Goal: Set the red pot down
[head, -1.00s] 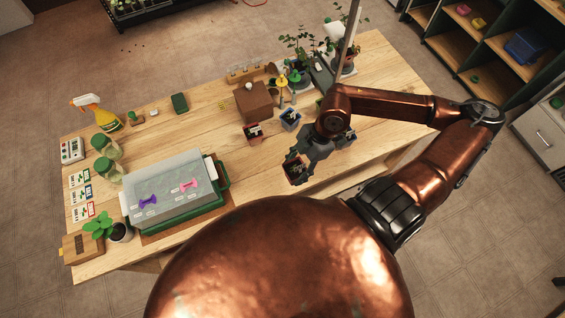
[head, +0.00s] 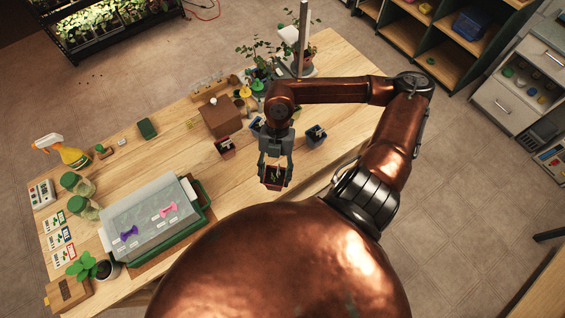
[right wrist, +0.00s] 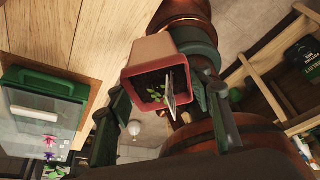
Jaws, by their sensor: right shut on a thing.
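My right gripper (head: 273,158) is shut on a small red pot (head: 272,181) and holds it over the near edge of the wooden table. In the right wrist view the red pot (right wrist: 146,92) sits between the two dark fingers, its open top facing the camera, with a green seedling and a pale label inside. Whether its base touches anything is not clear. Another small reddish pot (head: 225,147) stands on the table, left of and beyond the gripper. My left gripper is in neither view now.
A blue pot (head: 257,122) and a grey-blue pot (head: 316,135) stand near my right arm. A brown box (head: 221,118) stands behind the reddish pot. A green-edged tray with a grey cover (head: 150,218) lies to the left. Bare wood (head: 180,160) lies between.

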